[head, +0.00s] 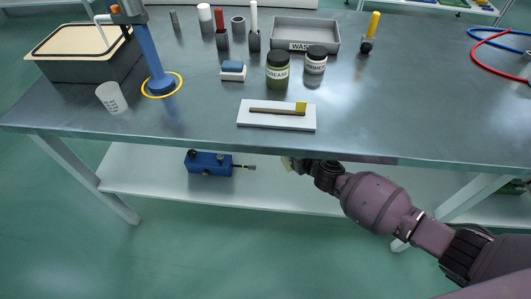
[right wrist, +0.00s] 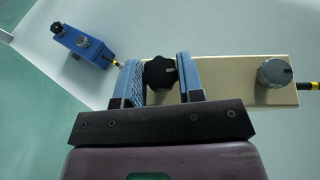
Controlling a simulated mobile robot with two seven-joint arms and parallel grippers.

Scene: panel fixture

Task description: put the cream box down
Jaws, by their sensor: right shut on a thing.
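The cream box (right wrist: 228,72) shows in the right wrist view as a long pale block with a black knob, a grey round knob and a yellow-and-black stub at its right end. My right gripper (right wrist: 160,66) is shut on the black knob, one blue-padded finger on each side. In the head view only a small pale bit of the box (head: 286,161) shows at the hand, below the bench's front edge and over the lower shelf (head: 140,180). I cannot tell whether the box touches the shelf. My left gripper is not in view.
A blue device (head: 210,163) stands on the shelf left of the box, also in the right wrist view (right wrist: 84,46). The shelf between device and left end looks clear.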

